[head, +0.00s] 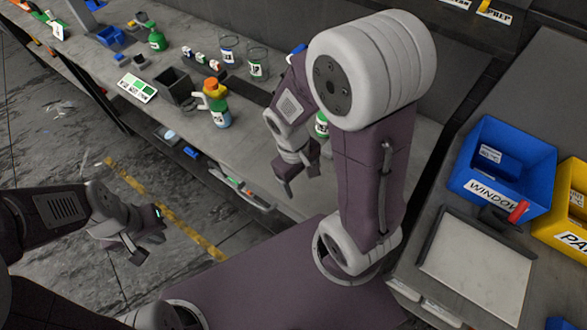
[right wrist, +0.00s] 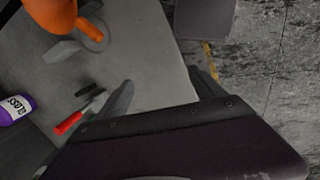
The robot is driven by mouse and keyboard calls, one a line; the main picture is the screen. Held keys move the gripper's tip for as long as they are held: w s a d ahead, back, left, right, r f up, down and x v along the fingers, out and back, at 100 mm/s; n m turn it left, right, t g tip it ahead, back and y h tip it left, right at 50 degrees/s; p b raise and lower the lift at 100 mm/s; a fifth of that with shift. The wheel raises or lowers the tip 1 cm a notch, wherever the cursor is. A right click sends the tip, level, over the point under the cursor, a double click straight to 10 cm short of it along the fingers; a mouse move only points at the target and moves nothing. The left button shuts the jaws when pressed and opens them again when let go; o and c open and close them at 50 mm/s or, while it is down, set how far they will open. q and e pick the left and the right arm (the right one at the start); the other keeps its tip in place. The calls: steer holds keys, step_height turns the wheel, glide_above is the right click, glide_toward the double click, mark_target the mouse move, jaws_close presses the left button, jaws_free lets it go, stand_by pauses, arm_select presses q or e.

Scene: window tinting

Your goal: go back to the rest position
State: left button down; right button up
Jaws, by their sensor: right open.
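In the head view my left gripper (head: 148,247) hangs at the lower left over the floor, with its fingers apart and nothing between them. My right gripper (head: 299,180) is near the middle, in front of the long bench's edge, pointing down. Its fingers are apart and empty. In the right wrist view the right gripper (right wrist: 160,92) shows its two fingers spread, with a grey surface between them. My right arm's large upper links hide part of the bench behind it.
A long grey bench (head: 255,160) runs behind, holding a spray bottle (head: 217,105), a black box (head: 178,87) and jars. At right are a blue bin (head: 500,165), a yellow bin (head: 572,210) and a pale board (head: 477,265). The floor (head: 60,150) at left is open.

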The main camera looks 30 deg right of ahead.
steer(key=w+a+m+t, duration=0.1)
steer(key=a+r+m+t+y, duration=0.1)
steer(key=m, duration=0.1)
steer(key=shift+w+r+y, duration=0.3)
steer(key=shift+w, duration=0.05)
steer(key=shift+s, duration=0.1)
stand_by(0.8)
